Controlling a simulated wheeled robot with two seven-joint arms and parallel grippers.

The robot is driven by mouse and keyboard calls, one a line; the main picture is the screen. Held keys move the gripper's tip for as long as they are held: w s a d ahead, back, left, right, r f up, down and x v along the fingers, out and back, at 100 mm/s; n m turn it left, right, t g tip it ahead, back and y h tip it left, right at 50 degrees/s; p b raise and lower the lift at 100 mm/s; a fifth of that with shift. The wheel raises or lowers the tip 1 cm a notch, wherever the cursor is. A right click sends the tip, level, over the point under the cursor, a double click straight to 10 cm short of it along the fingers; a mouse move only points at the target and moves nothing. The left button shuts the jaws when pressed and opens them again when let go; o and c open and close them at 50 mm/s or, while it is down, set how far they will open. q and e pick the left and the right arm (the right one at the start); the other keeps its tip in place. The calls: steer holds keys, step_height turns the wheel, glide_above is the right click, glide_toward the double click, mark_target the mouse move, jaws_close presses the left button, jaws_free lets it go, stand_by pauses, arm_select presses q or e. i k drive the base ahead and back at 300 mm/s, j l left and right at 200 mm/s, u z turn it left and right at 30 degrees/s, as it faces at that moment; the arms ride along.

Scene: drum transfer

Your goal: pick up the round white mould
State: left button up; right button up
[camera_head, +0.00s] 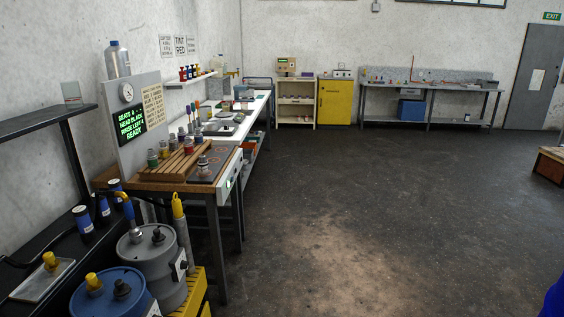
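The white-topped bench (257,107) along the left wall holds several small items, too small to tell apart at this distance. Neither of my grippers is in view.
At the lower left stand a grey drum (152,268) and a blue drum (108,300). Behind them, a wooden-topped table (215,183) carries a wooden rack (176,166) and a sign panel (127,118). A yellow cabinet (335,102) stands at the back. The dark floor (390,200) is clear.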

mark_target(203, 164)
steer(key=i+u, duration=0.2)
steer(key=i, duration=0.25)
steer(key=i+l+u, duration=0.2)
steer(key=i, duration=0.25)
steer(key=i+l+u, duration=0.2)
steer(key=i, duration=0.25)
steer(key=i+l+u, duration=0.15)
steer(key=u, duration=0.25)
steer(key=i+l+u, duration=0.3)
steer(key=u, duration=0.15)
steer(key=i+l+u, duration=0.25)
steer(key=u, duration=0.15)
steer(key=i+l+u, duration=0.15)
steer(key=l+u, duration=1.05)
steer(key=l, duration=0.4)
steer(key=l+u, duration=0.45)
steer(key=l, duration=0.35)
